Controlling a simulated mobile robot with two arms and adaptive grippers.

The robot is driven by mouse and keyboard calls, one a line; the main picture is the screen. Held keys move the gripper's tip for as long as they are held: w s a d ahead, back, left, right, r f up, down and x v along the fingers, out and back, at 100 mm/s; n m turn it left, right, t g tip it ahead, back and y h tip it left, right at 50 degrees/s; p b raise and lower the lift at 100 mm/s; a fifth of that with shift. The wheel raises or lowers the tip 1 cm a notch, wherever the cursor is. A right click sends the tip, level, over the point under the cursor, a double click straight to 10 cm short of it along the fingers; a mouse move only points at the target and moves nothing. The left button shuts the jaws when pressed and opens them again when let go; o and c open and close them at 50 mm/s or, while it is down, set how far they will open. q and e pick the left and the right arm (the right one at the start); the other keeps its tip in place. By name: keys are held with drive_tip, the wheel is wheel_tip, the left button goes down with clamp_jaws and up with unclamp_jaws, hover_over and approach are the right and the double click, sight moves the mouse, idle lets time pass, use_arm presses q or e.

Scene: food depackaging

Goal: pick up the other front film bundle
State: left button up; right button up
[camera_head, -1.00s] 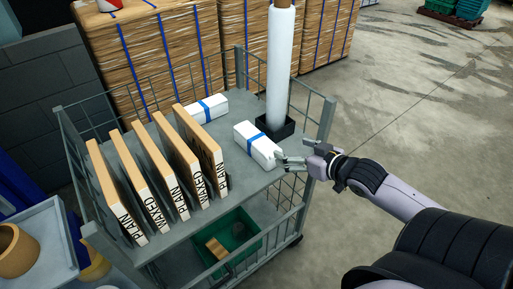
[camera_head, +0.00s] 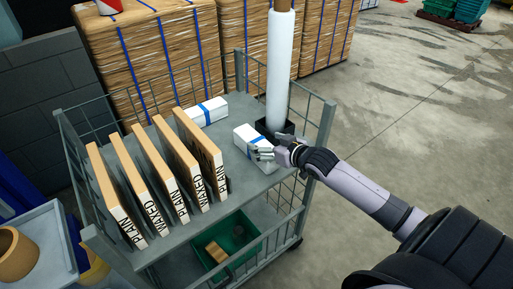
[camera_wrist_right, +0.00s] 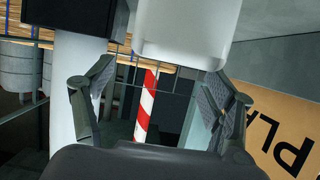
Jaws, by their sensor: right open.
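Two white film bundles with blue bands lie on the cart's grey top shelf. The front film bundle (camera_head: 245,135) lies left of the upright white roll. The other bundle (camera_head: 207,112) lies farther back. My right gripper (camera_head: 262,153) is at the near right end of the front bundle and covers part of it. In the right wrist view the end of a white bundle (camera_wrist_right: 185,35) fills the top centre, just ahead of the open fingers (camera_wrist_right: 160,78). Whether the fingers touch it cannot be told. My left gripper is not in view.
The white roll (camera_head: 281,75) stands upright in a black holder close beside my right gripper. Several boards marked PLAIN and WAXED (camera_head: 167,160) stand on the shelf's left. A wire rail (camera_head: 325,130) edges the cart. A green crate (camera_head: 240,230) sits below.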

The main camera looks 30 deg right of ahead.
sight(258, 141)
drive_tip(key=x, duration=0.5)
drive_tip(key=shift+a+f, duration=0.2)
drive_tip(key=shift+c, duration=0.5)
drive_tip(key=c, duration=1.2)
